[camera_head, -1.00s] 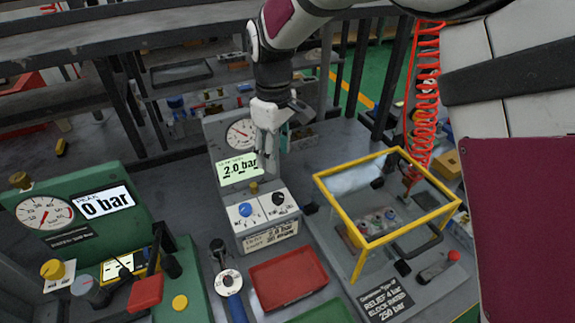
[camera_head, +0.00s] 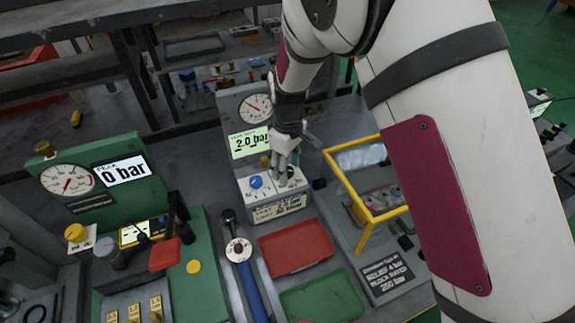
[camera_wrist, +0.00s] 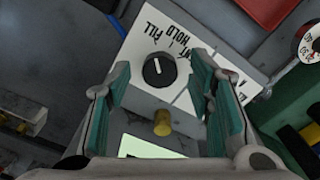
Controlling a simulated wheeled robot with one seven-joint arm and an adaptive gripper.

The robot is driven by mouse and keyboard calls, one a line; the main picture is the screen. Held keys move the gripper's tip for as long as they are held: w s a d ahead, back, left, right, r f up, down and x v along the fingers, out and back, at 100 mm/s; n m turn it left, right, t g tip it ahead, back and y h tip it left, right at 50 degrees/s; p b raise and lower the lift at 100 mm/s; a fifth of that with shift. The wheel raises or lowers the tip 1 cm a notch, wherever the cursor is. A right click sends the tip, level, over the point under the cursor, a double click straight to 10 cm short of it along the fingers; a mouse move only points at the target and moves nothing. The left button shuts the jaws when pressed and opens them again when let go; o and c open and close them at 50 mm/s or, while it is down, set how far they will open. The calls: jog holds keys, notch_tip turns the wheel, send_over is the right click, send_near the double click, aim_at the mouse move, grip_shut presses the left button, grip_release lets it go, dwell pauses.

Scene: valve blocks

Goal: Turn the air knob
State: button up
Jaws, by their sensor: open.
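The grey test block (camera_head: 281,209) has a white sloping control panel, a blue knob (camera_head: 256,182) at its left and a black knob beside it. In the wrist view the black knob (camera_wrist: 158,70), with a white pointer line, sits on the panel marked FILL and HOLD, with a third word partly covered. Neither view shows clearly which knob is labelled air. My gripper (camera_head: 281,173) is open above the panel, its teal-padded fingers on either side of the black knob in the wrist view. Contact cannot be told. The blue knob is not visible in the wrist view.
The block's screen (camera_head: 249,142) reads 2.0 bar below a round gauge (camera_head: 257,106). A brass fitting (camera_wrist: 162,123) stands close to the black knob. A yellow-framed guard (camera_head: 366,214) is to the right. Red tray (camera_head: 296,249) and green tray (camera_head: 322,297) lie in front.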

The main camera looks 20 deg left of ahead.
grip_shut()
jog(key=shift+m, duration=0.3)
jog(key=m, duration=0.3)
jog(key=shift+m, duration=0.4)
jog(key=shift+m+p, duration=0.5)
jog(key=shift+m, duration=1.6)
